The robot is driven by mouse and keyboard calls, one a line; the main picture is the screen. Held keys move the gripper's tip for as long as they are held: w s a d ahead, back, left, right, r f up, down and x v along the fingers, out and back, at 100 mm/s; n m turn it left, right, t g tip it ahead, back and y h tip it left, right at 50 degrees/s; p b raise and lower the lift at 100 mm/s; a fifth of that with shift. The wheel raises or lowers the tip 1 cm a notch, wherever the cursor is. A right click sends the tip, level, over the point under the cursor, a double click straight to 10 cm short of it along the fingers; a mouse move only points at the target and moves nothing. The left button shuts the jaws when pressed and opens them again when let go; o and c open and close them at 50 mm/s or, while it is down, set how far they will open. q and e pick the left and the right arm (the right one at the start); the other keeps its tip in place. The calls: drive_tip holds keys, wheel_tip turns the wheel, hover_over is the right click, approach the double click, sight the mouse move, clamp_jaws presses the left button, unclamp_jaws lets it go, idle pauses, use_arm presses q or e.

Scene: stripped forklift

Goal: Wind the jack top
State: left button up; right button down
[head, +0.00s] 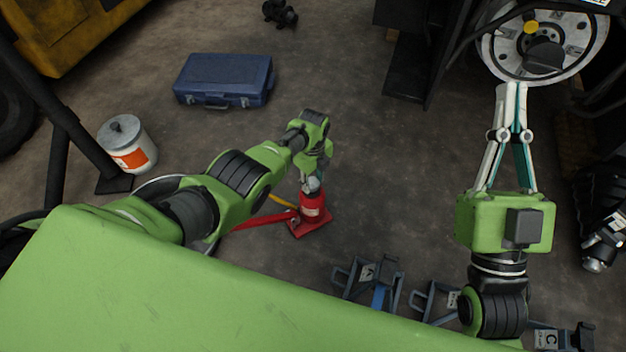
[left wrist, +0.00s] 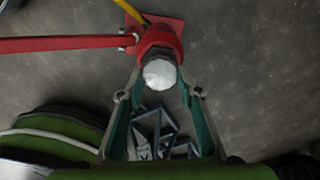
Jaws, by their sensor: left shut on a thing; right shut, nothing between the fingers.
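The red jack (head: 312,206) stands upright on the floor on its square base, with a red handle bar (head: 262,220) reaching left. Its pale round top (left wrist: 160,73) shows in the left wrist view between my finger ends. My left gripper (head: 313,180) points down over the jack and is shut on the jack top; it also shows in the left wrist view (left wrist: 162,82). The arm partly hides the fingertips in the head view. My right gripper (head: 513,88) is shut and empty, its fingertips in front of a pale wheel hub (head: 543,40).
Stands with letter labels (head: 370,280) lie below the jack in the head view. A blue case (head: 224,78) and a white bucket (head: 128,145) are on the left. Dark forklift parts (head: 410,60) stand at upper right.

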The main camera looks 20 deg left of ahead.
sight(313, 183)
use_arm(q)
drive_tip(key=shift+w+r+m, duration=0.15)
drive_tip(key=shift+r+m, duration=0.05)
drive_tip(key=shift+m, duration=0.1)
drive_tip(key=o, duration=1.1)
drive_tip(key=shift+r, duration=0.1)
wheel_tip(313, 183, up, 12)
idle(0.3)
